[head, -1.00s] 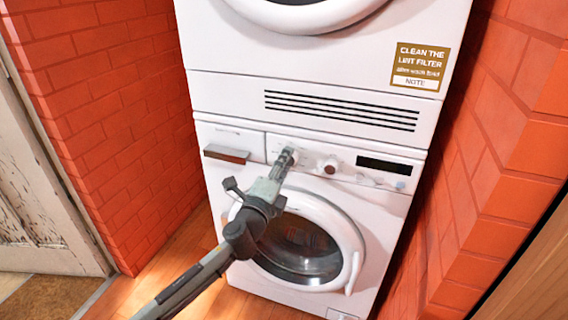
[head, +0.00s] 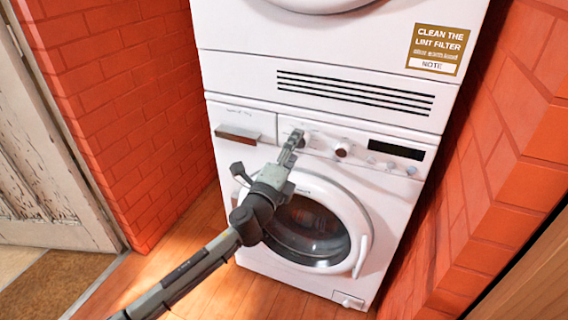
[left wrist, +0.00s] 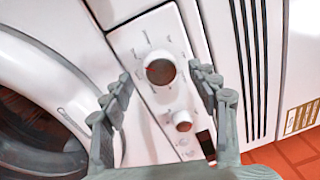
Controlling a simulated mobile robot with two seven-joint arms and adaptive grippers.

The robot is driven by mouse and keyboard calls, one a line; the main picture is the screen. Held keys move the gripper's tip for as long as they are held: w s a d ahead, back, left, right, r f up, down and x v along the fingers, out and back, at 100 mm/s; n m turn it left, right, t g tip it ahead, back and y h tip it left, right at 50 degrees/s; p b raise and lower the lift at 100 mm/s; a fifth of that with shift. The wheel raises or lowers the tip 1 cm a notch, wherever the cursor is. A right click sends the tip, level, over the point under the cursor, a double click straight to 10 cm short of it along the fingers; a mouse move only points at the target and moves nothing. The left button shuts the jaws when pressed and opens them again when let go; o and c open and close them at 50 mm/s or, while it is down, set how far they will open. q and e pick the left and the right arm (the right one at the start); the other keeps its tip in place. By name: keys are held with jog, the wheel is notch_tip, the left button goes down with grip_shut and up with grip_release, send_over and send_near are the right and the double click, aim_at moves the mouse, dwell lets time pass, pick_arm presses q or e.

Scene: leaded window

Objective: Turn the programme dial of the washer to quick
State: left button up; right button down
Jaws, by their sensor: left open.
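The white washer (head: 230,180) stands below a second white machine, with its control panel across the top front. The programme dial (left wrist: 160,71), a round white knob with a reddish-brown face and small marks around it, lies between my fingertips in the left wrist view. My left gripper (head: 294,142) is open in front of the panel, and in the head view it mostly hides this dial. The fingers (left wrist: 160,76) stand either side of the dial; I cannot tell whether they touch it. The mark labels are too small to read. My right gripper is not in view.
A smaller knob (left wrist: 182,121) sits beside the dial, and a dark display (head: 396,149) is further right. The drawer handle (head: 237,134) is left of my gripper. The round door (head: 364,245) is shut below. Brick walls (head: 125,90) flank the machines closely.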

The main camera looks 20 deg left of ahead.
pick_arm(q)
jog(key=s, duration=1)
jog(key=shift+s+a+f, duration=0.2)
jog(key=shift+s+f, duration=0.05)
jog(key=shift+f, duration=0.05)
jog(key=s+a+f+n+g+y, duration=0.1)
jog(key=s+a+f+n+g, duration=0.2)
jog(key=f, duration=0.5)
jog(key=s+a+f+n+g+y, duration=0.1)
jog(key=a+f+n+g+y, duration=0.2)
jog(key=f, duration=0.4)
jog(key=s+a+f+n+g, duration=0.25)
jog(key=f+n, duration=0.25)
jog(key=f, duration=0.3)
jog(key=s+d+f+n+g+h, duration=0.2)
jog(key=s+f+n+g, duration=0.5)
jog(key=s+f, duration=1)
jog(key=shift+s+f+n+g, duration=0.35)
jog(key=shift+s+n, duration=0.15)
jog(key=shift+s, duration=0.3)
jog(key=shift+c, duration=0.2)
